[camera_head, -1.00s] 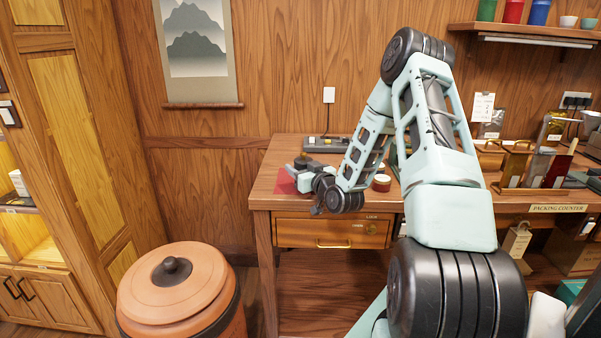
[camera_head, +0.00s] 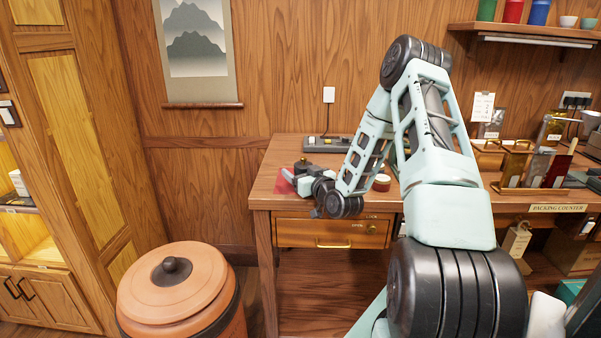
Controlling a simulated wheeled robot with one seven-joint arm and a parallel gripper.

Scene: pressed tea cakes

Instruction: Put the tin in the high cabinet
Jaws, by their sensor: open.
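My gripper (camera_head: 290,177) is low over the left end of the desk, beside a red mat (camera_head: 284,187); it is open, and its fingers are small and partly hidden by my wrist. A small dark object (camera_head: 302,163) shows just behind the gripper; I cannot tell whether it is the tin. A small round container with a red band (camera_head: 381,184) stands on the desk to the right of my forearm. A tall wooden cabinet (camera_head: 68,130) stands at the left, with its panelled upper doors shut.
A large terracotta jar (camera_head: 180,288) with a knobbed lid stands between cabinet and desk. The desk (camera_head: 276,160) has a drawer (camera_head: 330,233) in front. A dark power strip (camera_head: 326,144) lies at the back. A wall shelf (camera_head: 525,31) holds coloured canisters and cups.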

